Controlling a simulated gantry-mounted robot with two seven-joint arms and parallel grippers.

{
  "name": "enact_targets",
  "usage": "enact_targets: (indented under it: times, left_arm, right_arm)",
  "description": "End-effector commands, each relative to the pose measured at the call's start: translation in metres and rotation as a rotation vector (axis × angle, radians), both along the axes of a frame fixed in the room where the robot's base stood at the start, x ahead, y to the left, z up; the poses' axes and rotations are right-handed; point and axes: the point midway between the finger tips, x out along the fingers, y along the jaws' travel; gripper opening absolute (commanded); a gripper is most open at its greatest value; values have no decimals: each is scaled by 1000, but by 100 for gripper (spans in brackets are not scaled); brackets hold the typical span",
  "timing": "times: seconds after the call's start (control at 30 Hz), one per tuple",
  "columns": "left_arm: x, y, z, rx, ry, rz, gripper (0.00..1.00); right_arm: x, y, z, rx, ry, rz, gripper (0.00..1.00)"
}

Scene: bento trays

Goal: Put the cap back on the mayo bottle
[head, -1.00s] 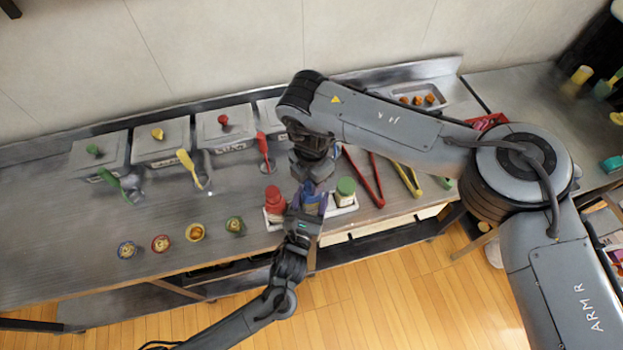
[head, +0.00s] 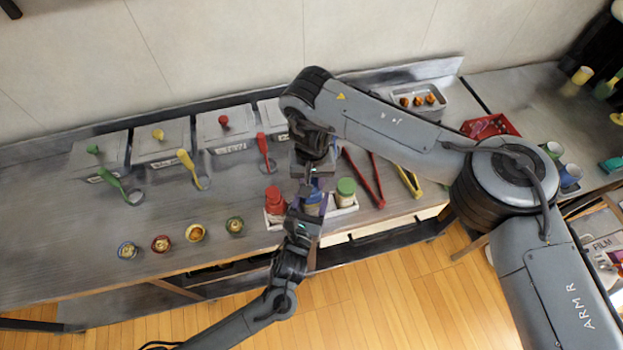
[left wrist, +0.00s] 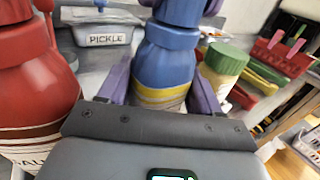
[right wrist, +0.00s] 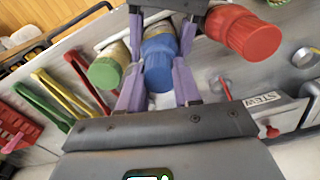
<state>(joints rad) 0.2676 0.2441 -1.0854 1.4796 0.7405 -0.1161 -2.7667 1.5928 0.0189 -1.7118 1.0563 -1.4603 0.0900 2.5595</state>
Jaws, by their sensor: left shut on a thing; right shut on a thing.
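The blue bottle (head: 313,208), with a yellow band, stands between a red and a green-capped container; I take it as the mayo bottle, its name being unreadable. My left gripper (left wrist: 165,95) is shut around its body, one purple finger on each side. The blue cap (left wrist: 183,10) is at the bottle's top; the right wrist view also shows blue cap and bottle (right wrist: 158,62) between my right fingers. My right gripper (right wrist: 158,92) is shut on the cap from above. I cannot tell whether the cap is fully seated.
A red bottle (head: 274,202) stands close on the left and a green-capped jar (head: 345,192) close on the right. Red tongs (head: 365,178) and yellow tongs (head: 408,180) lie further right.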

Motion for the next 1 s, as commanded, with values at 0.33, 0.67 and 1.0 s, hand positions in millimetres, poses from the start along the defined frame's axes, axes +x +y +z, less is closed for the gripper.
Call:
enact_targets:
  times: [0.33, 0.67, 1.0]
  left_arm:
    - [0, 0, 0, 0, 1, -1, 9]
    - [0, 0, 0, 0, 1, -1, 9]
    - [0, 0, 0, 0, 1, -1, 9]
  right_arm:
    - [0, 0, 0, 1, -1, -151, 47]
    - [0, 0, 0, 1, -1, -149, 63]
    - [1, 0, 25, 0, -5, -147, 63]
